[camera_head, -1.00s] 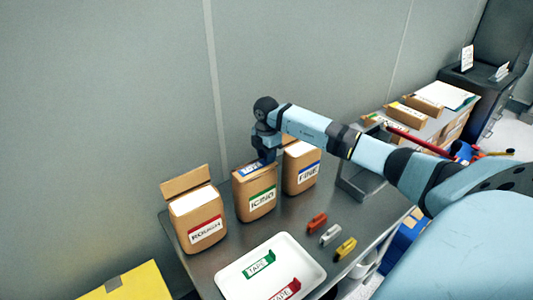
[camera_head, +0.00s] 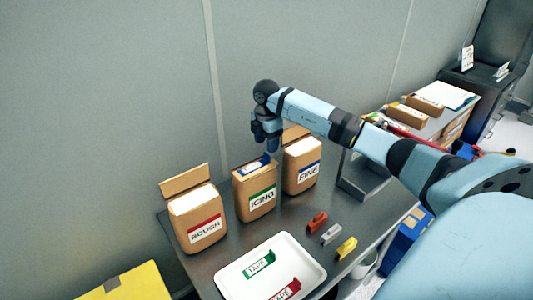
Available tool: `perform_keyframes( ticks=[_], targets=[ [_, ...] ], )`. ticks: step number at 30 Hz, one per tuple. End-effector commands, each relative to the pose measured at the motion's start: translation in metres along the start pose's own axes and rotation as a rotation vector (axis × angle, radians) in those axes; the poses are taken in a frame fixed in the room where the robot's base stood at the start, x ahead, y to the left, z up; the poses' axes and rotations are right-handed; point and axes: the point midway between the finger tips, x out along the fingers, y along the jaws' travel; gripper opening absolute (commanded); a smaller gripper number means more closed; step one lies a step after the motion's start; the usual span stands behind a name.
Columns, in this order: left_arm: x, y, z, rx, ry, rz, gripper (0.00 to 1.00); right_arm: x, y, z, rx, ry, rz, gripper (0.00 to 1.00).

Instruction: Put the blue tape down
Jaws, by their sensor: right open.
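The blue tape (camera_head: 254,165) lies on the top of the middle box, the one labelled ICING (camera_head: 256,203). My right gripper (camera_head: 269,150) is open just above the tape's right end and appears apart from it. The rest of my right arm stretches back to the lower right. My left gripper is not in view.
The ROUGH box (camera_head: 203,226) stands left of ICING and the FINE box (camera_head: 302,168) right of it, both close. A white tray (camera_head: 234,283) in front holds green tape (camera_head: 260,264) and red tape (camera_head: 286,291). Red, white and yellow small items (camera_head: 346,248) lie on the grey table.

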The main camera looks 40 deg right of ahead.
Motion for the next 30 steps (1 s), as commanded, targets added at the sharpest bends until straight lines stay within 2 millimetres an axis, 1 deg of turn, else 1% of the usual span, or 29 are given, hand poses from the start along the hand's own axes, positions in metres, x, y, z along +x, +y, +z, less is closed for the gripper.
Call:
perform_keyframes(
  ticks=[1,3,6,9,12,17,30],
  targets=[
    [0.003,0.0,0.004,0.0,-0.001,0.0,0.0,-0.011,0.001,0.001,0.0,-0.001,0.005,0.56],
    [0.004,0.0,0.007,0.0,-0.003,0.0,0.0,-0.026,0.001,0.001,0.001,-0.001,0.005,0.56],
    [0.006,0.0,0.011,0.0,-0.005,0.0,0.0,-0.045,0.001,0.0,0.0,0.0,0.003,0.56],
    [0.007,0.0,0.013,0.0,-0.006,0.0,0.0,-0.059,0.001,0.0,0.0,0.0,0.002,0.56],
    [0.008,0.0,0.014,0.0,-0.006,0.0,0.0,-0.069,0.0,0.0,0.0,0.0,0.001,0.56],
    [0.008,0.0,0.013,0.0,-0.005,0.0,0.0,-0.074,0.0,0.0,0.001,0.0,-0.001,0.56],
    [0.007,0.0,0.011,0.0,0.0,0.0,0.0,-0.074,0.0,0.0,0.001,0.0,-0.001,0.56]
  ],
)
